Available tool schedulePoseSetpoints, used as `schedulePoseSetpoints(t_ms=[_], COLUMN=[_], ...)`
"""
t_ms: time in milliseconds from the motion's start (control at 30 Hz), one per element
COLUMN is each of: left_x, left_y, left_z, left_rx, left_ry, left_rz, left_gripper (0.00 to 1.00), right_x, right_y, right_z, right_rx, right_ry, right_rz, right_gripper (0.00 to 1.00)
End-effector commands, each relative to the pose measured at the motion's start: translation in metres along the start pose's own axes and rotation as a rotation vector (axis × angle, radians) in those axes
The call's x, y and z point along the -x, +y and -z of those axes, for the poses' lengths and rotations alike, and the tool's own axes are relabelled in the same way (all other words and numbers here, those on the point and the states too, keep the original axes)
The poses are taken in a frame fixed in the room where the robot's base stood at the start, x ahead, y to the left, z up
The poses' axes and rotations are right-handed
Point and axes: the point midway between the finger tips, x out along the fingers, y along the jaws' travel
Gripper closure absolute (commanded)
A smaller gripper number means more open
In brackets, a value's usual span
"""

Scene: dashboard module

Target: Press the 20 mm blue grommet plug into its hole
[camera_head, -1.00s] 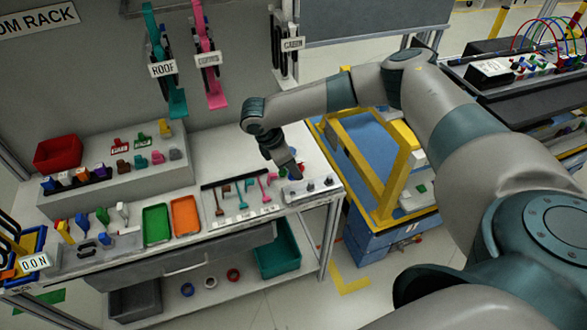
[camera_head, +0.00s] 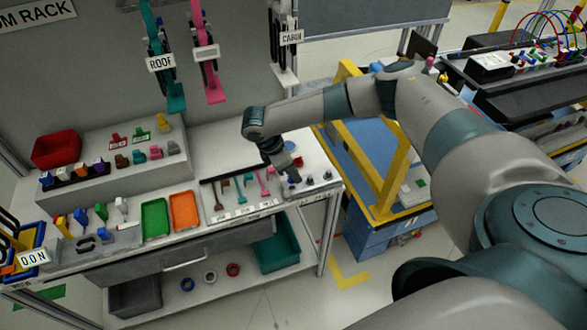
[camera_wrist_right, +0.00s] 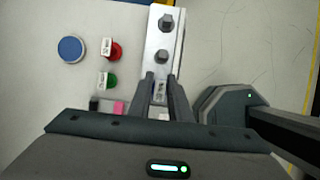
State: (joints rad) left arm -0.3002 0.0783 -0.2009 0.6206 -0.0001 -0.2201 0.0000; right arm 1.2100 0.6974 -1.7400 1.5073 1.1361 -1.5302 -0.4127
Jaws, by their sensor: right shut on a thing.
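My right gripper (camera_wrist_right: 160,88) reaches down over a pale strip (camera_wrist_right: 162,55) with dark-topped pegs standing on it. In the head view the strip (camera_head: 318,187) lies at the right end of the bench, and the right gripper (camera_head: 292,178) is at its left end. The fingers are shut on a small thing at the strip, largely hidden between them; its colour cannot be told. Two pegs, one of them the far peg (camera_wrist_right: 166,22), stand free beyond the fingertips. A round blue disc (camera_wrist_right: 70,48) lies apart, to the left. No hole is clearly visible. My left gripper is out of view.
A red tagged piece (camera_wrist_right: 113,49) and a green tagged piece (camera_wrist_right: 107,80) stand left of the strip. Green (camera_head: 156,219) and orange (camera_head: 185,211) trays lie further left. The bench's right edge is close to the strip.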

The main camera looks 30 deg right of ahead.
Motion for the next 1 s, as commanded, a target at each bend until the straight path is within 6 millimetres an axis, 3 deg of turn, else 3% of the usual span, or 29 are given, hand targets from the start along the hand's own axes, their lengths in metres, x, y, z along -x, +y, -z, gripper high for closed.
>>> schedulePoseSetpoints(t_ms=[300, 1000], left_x=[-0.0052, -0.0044], left_y=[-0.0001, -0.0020], left_z=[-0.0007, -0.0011], left_rx=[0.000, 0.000], left_ry=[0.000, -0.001], left_rz=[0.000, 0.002], left_gripper=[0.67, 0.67], right_x=[-0.0127, -0.0129], right_y=[0.0001, 0.0000], right_z=[0.0055, 0.0054], right_rx=[0.000, 0.001], right_ry=[0.000, -0.001], right_rz=[0.000, -0.002], right_gripper=[1.00, 1.00])
